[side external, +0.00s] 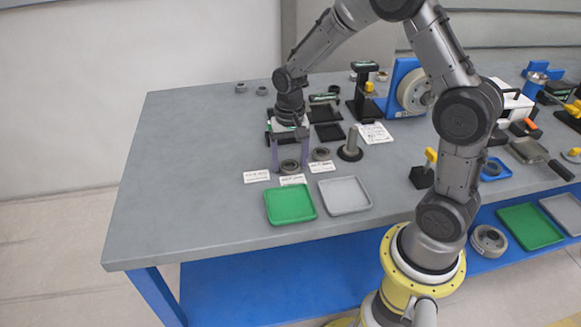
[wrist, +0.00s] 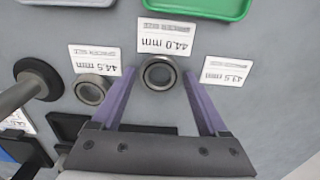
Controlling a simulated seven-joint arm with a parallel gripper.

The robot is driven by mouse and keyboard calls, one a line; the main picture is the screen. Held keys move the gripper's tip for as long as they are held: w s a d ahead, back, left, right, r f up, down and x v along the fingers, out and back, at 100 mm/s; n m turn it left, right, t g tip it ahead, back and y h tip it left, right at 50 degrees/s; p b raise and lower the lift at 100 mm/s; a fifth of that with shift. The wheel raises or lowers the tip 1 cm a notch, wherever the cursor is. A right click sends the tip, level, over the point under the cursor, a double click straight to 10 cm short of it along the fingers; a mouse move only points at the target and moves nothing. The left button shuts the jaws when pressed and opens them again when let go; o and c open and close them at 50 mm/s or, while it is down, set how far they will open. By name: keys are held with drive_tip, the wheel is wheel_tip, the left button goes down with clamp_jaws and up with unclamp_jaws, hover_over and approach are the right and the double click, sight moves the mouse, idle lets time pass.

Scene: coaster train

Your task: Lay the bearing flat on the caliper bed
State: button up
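A dark grey ring-shaped bearing (wrist: 146,82) lies flat on the table beside the 44.0 mm label (wrist: 166,36); it also shows in the side view (side external: 289,166). My gripper (wrist: 160,74) is open, pointing down, with its purple fingers on either side of this ring and a small gap at each side. In the side view my gripper (side external: 290,168) is low over the table. A second ring (wrist: 81,93) lies by the 44.5 mm label (wrist: 95,59). No ring lies by the 43.5 mm label (wrist: 227,71). I cannot tell which thing is the caliper bed.
A green tray (side external: 290,204) and a grey tray (side external: 344,195) lie in front. A post on a round base (side external: 350,152) stands to the right. Dark trays (side external: 329,132) lie behind my gripper. A black stand (side external: 364,104) is farther back.

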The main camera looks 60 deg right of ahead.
drive_tip(key=c, duration=1.1)
drive_tip(key=shift+o, duration=0.2)
drive_tip(key=shift+r, duration=2.3)
drive_tip(key=shift+r+m, duration=0.1)
drive_tip(key=shift+m, duration=0.7)
drive_tip(key=w+d+r+m, duration=0.1)
drive_tip(key=w+d+m, duration=0.1)
drive_tip(key=d+m, duration=0.1)
drive_tip(key=w+d+r+m, duration=0.1)
drive_tip(key=w+d+m, duration=0.1)
drive_tip(key=d+m, duration=0.1)
drive_tip(key=w+d+r+m, duration=0.1)
drive_tip(key=w+d+m, duration=0.1)
drive_tip(key=d+m, duration=0.2)
drive_tip(key=shift+w+r, duration=0.35)
drive_tip(key=shift+w, duration=0.05)
drive_tip(key=d+m, duration=0.2)
drive_tip(key=d, duration=0.3)
drive_tip(key=d+f+m, duration=0.1)
drive_tip(key=d+m, duration=0.1)
drive_tip(key=d, duration=0.3)
drive_tip(key=s+d+f+m, duration=0.1)
drive_tip(key=d+m, duration=0.1)
drive_tip(key=d, duration=0.3)
drive_tip(key=shift+d+f, duration=0.1)
drive_tip(key=shift+d, duration=0.15)
drive_tip(key=shift+s+d+f, duration=0.15)
drive_tip(key=shift+s+d, duration=0.15)
drive_tip(key=shift+d, duration=0.05)
